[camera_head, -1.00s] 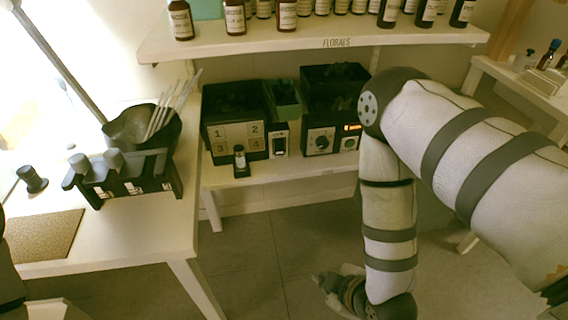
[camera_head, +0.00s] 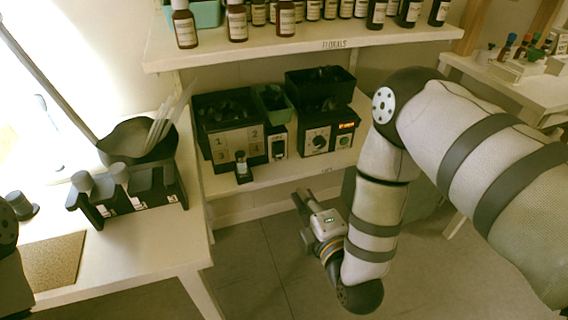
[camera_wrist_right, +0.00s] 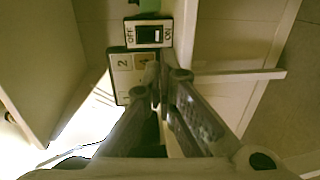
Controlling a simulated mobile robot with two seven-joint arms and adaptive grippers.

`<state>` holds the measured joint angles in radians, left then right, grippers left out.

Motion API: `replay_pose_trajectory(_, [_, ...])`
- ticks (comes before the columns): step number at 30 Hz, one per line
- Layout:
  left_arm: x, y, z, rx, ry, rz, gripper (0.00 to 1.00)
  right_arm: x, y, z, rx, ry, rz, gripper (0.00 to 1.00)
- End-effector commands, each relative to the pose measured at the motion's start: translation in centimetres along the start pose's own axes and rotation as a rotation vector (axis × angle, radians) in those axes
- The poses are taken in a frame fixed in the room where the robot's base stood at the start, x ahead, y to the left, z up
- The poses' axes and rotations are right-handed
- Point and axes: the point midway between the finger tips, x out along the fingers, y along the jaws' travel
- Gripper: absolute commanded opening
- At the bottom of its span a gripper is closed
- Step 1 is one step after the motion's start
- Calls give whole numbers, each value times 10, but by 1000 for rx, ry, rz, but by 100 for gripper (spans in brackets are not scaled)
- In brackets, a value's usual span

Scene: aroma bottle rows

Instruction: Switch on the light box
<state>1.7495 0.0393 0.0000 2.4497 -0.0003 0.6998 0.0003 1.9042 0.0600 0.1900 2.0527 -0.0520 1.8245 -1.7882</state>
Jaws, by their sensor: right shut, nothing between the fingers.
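A small switch plate (camera_head: 278,146) with a dark rocker is beside the dark box with a panel numbered 1 to 4 (camera_head: 236,147) on the lower shelf. In the right wrist view the switch (camera_wrist_right: 149,34) is marked OFF and ON, just beyond the fingertips; the rocker's setting is unclear. The numbered panel (camera_wrist_right: 122,62) is partly hidden by the fingers there. My right gripper (camera_head: 302,199) is shut and empty, below and in front of the shelf; its fingers (camera_wrist_right: 165,84) point towards the switch, apparently without touching. My left gripper is out of view.
A control box (camera_head: 318,142) with a knob and orange display stands right of the switch. A small bottle (camera_head: 241,165) stands near the shelf edge. Bottles line the upper shelf (camera_head: 300,48). A table (camera_head: 130,240) with a black rack (camera_head: 128,192) is at left.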

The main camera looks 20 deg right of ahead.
Motion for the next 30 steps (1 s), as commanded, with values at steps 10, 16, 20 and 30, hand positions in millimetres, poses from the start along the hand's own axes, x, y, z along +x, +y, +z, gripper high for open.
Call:
replay_pose_trajectory(10, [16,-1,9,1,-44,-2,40,68,-4,1,3,-2,-3,0])
replay_pose_trajectory(16, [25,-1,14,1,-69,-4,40,109,-4,1,2,-3,-3,0])
replay_pose_trajectory(20, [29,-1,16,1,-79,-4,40,126,-4,0,2,-1,-3,0])
replay_pose_trajectory(30, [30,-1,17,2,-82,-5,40,136,-1,0,1,0,-2,0])
